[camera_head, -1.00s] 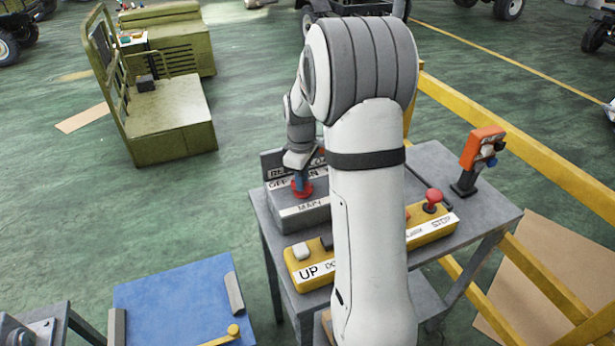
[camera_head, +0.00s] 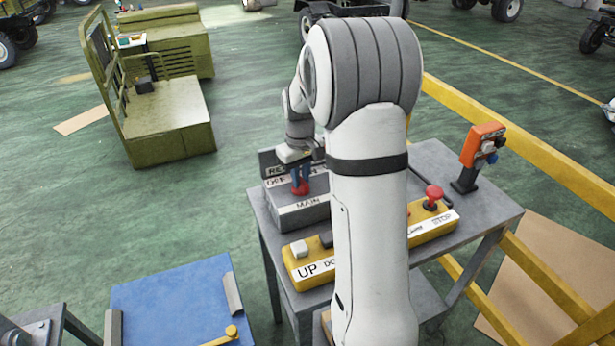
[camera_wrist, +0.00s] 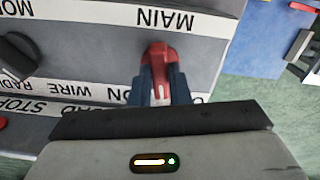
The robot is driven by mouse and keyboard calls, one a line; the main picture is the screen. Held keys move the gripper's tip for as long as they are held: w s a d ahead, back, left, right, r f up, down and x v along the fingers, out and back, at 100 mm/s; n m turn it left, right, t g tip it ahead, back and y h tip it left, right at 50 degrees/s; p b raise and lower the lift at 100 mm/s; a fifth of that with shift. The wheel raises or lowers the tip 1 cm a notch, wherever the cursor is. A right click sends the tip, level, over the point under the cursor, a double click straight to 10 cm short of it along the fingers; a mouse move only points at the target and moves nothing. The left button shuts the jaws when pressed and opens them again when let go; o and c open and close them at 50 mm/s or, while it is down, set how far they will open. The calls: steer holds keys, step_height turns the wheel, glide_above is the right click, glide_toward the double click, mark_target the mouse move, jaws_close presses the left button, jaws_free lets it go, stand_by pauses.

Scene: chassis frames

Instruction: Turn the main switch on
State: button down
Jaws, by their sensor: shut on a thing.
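The main switch is a red handle (camera_wrist: 158,62) on a grey box (camera_head: 298,216) labelled MAIN. In the wrist view the handle lies between the two blue fingertips of my gripper (camera_wrist: 163,84), which is shut on it. In the head view my gripper (camera_head: 300,183) reaches down onto the red switch (camera_head: 301,191) from above. The labels beside the switch are partly hidden by my gripper, so I cannot read the switch's setting.
A yellow control box (camera_head: 311,262) marked UP and STOP stands in front, with a red button (camera_head: 433,193). A black knob (camera_wrist: 18,55) sits beside the switch. An orange box (camera_head: 482,146) stands at the table's right. My arm hides the middle.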

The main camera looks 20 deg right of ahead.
steer(key=m, duration=0.2)
steer(key=m+b, duration=0.1)
steer(key=m, duration=0.2)
steer(key=shift+w+r+m, duration=0.1)
steer(key=shift+w+m, duration=0.1)
steer(key=shift+m, duration=0.1)
steer(key=m, duration=0.5)
steer(key=shift+m+b, duration=0.3)
steer(key=shift+b, duration=0.1)
steer(key=c, duration=1.5)
jaws_free()
steer(key=shift+c, duration=0.2)
steer(key=shift+o, duration=0.9)
